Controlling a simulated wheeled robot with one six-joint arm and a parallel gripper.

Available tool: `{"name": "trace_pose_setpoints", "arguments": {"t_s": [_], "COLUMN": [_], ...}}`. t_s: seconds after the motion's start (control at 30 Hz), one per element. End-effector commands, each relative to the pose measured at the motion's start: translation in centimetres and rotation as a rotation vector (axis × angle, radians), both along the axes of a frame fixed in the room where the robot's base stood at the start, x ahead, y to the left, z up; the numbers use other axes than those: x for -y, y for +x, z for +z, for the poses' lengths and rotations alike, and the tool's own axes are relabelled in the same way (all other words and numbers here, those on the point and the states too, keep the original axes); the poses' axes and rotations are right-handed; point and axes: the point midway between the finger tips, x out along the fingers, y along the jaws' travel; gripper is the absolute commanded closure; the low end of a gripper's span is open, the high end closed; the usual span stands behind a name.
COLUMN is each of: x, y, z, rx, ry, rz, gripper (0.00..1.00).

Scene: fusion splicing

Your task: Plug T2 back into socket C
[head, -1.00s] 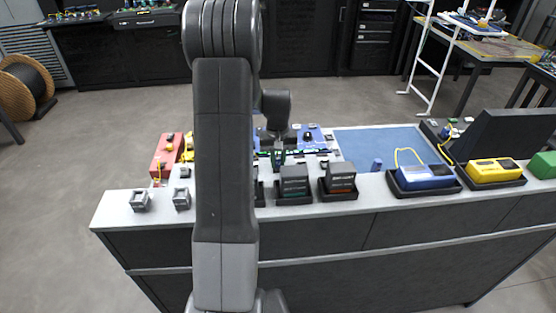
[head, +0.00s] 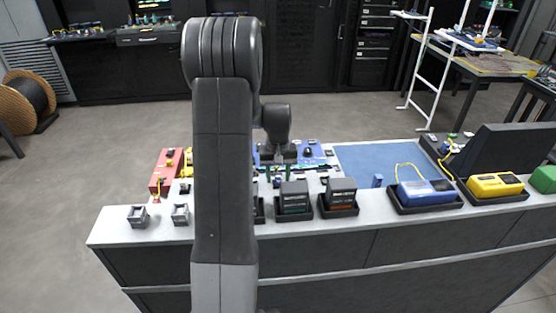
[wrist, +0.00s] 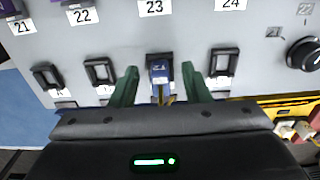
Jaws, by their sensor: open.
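A blue plug (wrist: 160,70) with a pale mark sits in a black-framed socket under label 23 in the wrist view. A thin yellow cable runs down from it. The mark is too small to read surely, and the socket's own letter is hidden. My gripper (wrist: 160,86) is open, its two green fingers on either side of the plug with gaps between.
Other black-framed sockets (wrist: 100,72) (wrist: 223,62) flank the plug and look empty. A dark knob (wrist: 304,53) is at the right. Black boxes in trays (head: 294,198) stand in front of the panel. A blue mat (head: 385,158) to the right is mostly clear.

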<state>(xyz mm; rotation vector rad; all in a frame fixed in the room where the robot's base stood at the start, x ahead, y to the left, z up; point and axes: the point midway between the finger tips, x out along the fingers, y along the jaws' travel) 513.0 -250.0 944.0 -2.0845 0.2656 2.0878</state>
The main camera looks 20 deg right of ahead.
Motion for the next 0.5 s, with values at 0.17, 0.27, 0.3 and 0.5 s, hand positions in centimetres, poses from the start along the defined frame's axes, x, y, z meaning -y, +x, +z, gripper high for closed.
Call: {"name": "trace_pose_setpoints", "arguments": {"t_s": [0.17,0.27,0.3,0.5], "x": [0.0,0.0,0.0,0.0], "y": [0.1,0.1,0.1,0.1], "z": [3.7,6.0,7.0,10.7], "rx": [0.007,0.007,0.007,0.004], "ry": [-0.003,-0.003,-0.003,-0.001], "rz": [0.000,0.000,0.000,0.000], "gripper": [0.57,0.57,0.57,0.57]}}
